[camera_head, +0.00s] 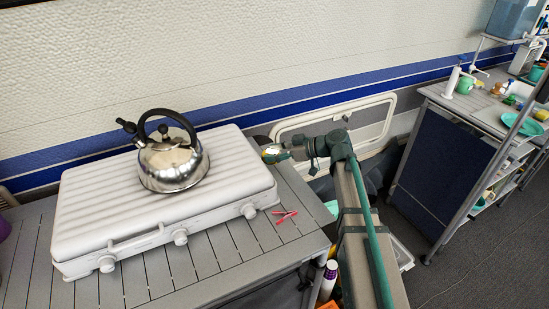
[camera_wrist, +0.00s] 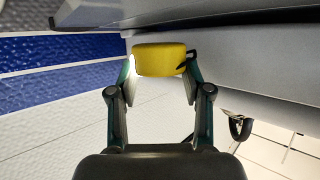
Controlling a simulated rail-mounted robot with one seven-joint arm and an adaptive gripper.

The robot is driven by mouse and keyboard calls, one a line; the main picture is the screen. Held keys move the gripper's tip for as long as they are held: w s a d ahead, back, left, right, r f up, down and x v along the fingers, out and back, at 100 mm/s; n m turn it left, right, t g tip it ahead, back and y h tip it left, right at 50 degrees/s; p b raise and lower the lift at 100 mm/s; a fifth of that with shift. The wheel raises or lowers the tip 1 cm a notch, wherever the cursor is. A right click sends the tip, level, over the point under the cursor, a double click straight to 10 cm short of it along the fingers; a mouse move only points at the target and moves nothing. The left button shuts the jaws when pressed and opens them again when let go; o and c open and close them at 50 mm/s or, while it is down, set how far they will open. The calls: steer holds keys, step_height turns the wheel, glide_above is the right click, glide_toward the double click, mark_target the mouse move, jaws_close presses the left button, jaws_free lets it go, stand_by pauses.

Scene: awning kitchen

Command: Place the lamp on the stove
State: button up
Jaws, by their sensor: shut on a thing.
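The stove (camera_head: 100,200) is a white, ribbed case with knobs along its front. It lies closed on a grey slatted table. My gripper (camera_head: 275,153) is just off the stove's right end, near the wall. In the wrist view my gripper (camera_wrist: 160,72) is shut on a yellow thing (camera_wrist: 158,60), which I take to be the lamp. Its lower part is hidden. In the head view only a small yellow and white bit of the lamp (camera_head: 270,151) shows at the fingertips, close to the stove's edge; I cannot tell whether they touch.
Red tongs or a peg (camera_head: 285,216) lie on the slatted table (camera_head: 225,245). A shelf unit (camera_head: 440,165) stands at right.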

steer(key=shift+f, duration=1.15)
steer(key=shift+f, duration=0.15)
steer(key=o, duration=1.2)
steer(key=shift+r, duration=0.25)
steer(key=b+v, duration=0.1)
steer(key=v, duration=1.1)
